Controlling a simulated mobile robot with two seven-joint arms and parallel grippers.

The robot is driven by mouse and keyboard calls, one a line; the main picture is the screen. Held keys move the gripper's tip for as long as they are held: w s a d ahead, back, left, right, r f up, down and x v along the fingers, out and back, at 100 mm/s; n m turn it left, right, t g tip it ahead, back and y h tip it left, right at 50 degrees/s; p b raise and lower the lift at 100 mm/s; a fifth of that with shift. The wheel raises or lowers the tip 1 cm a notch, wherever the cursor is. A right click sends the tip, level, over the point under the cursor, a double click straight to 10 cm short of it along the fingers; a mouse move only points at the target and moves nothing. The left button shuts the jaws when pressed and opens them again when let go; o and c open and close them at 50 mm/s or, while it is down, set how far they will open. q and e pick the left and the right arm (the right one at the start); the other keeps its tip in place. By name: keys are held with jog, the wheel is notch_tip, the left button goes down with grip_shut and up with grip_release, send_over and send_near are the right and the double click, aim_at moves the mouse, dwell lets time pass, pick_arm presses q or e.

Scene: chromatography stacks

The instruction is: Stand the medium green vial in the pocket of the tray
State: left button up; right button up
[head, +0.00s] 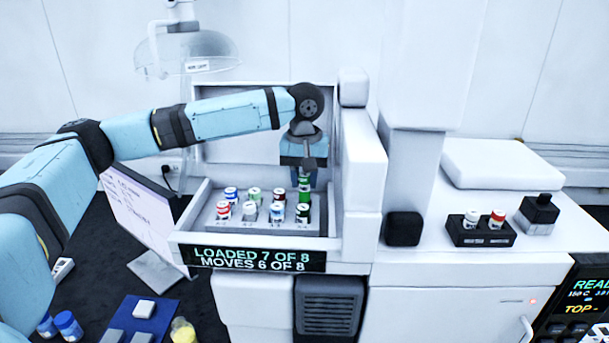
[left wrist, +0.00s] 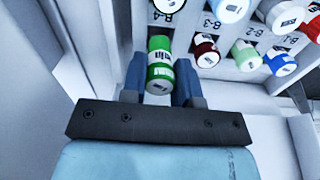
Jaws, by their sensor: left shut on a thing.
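The green vial (head: 304,187) has a green cap and a white label band. My left gripper (head: 307,172) is shut on it, pointing down at the right end of the tray's back row. The vial's top stands higher than its row neighbours. In the left wrist view the vial (left wrist: 160,66) is upright between the two fingers (left wrist: 160,85), beside the B-4 label. The tray (head: 240,229) is pale and sits inside the white bay. The pocket under the vial is hidden, so I cannot tell whether its base is in it. My right gripper is not in view.
Several capped vials fill the other tray places, including a dark red one (left wrist: 206,50) beside the green vial and a black one (head: 302,213) in front. The white bay wall (head: 330,190) is close on the right. A black holder (head: 482,236) with two vials stands farther right.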

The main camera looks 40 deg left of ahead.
pick_arm(q)
jog(key=shift+r, duration=0.1)
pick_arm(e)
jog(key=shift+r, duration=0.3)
pick_arm(q)
jog(key=shift+f, duration=0.3)
jog(key=shift+f, duration=1.1)
jog(key=shift+f, duration=0.2)
jog(key=shift+f, duration=0.4)
jog(key=o, duration=1.4)
jog(key=shift+c, duration=0.2)
jog(key=shift+r, duration=0.1)
